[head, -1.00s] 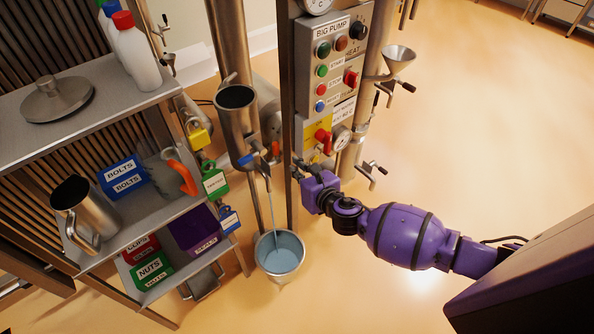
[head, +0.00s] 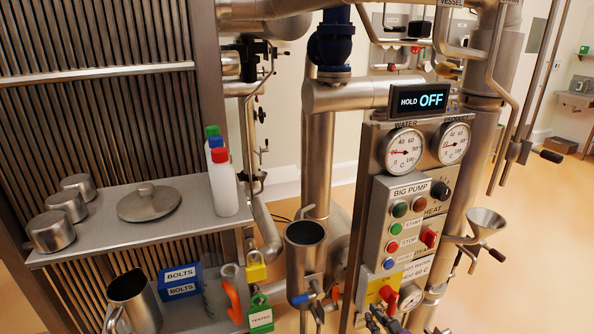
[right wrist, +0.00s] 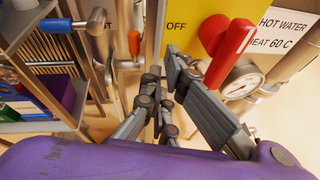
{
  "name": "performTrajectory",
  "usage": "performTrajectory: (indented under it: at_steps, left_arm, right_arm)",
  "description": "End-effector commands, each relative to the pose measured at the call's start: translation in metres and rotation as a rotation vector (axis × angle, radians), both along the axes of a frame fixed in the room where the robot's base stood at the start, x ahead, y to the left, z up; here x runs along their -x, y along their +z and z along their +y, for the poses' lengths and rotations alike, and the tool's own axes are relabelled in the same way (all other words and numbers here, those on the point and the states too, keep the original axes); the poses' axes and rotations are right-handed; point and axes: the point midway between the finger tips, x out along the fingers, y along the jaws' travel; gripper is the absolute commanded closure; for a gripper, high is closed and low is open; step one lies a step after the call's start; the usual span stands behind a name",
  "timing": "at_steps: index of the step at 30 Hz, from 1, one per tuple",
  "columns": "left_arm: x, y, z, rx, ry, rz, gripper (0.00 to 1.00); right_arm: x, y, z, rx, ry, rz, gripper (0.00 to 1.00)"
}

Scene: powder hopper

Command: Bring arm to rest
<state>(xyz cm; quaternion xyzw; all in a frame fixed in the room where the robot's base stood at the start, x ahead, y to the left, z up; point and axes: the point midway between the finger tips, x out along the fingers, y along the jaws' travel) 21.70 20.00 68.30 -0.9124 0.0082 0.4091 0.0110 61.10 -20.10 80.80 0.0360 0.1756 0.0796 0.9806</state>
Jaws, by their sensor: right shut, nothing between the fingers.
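My right gripper (head: 376,316) shows at the bottom edge of the head view, just below the yellow switch plate (head: 374,292) with its red handle (head: 388,296). Most of my right arm is below the picture. In the right wrist view the fingers of my right gripper (right wrist: 162,78) are together and empty. There they are beside the yellow plate (right wrist: 187,45), left of the red handle (right wrist: 232,52). I cannot tell whether they touch the plate. My left gripper is in neither view.
A steel hopper (head: 304,262) with a blue-handled valve stands left of the control panel (head: 402,222). A small funnel (head: 486,222) sticks out on the right. A shelf (head: 100,232) with bottles, pots and a lid is at the left. Open floor lies at the right.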

Motion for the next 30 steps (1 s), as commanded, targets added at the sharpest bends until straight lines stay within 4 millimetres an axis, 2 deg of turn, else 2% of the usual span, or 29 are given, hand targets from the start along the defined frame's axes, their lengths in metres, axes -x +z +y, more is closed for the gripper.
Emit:
performTrajectory:
  at_steps: [2,6,8,11,16,21,25,27,30]
  left_arm:
    - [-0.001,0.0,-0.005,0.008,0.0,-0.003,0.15]
    - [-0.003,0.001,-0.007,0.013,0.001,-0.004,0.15]
    - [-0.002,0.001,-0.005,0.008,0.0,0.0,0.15]
    - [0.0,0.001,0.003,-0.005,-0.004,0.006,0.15]
    - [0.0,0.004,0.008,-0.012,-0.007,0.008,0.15]
    - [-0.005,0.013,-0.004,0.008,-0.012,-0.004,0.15]
    - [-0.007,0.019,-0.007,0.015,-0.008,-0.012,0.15]
    - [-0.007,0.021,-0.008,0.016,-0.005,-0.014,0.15]
    - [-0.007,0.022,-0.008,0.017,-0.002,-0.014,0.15]
  right_arm:
    - [0.001,-0.001,0.002,-0.124,-0.041,0.027,1.0]
    - [0.001,0.009,0.016,-0.504,-0.157,0.108,1.0]
    - [0.01,0.008,0.025,-0.697,-0.223,0.163,1.0]
    - [0.038,-0.003,0.039,-1.055,-0.371,0.278,1.0]
    - [0.117,-0.031,0.053,-1.75,-0.756,0.483,1.0]
    - [0.209,-0.056,0.044,-2.319,-1.186,0.541,1.0]
    - [0.281,-0.073,0.025,-2.561,-1.454,0.463,1.0]
    - [0.315,-0.08,0.016,-2.602,-1.551,0.406,1.0]
    - [0.354,-0.092,0.006,-2.609,-1.655,0.341,1.0]
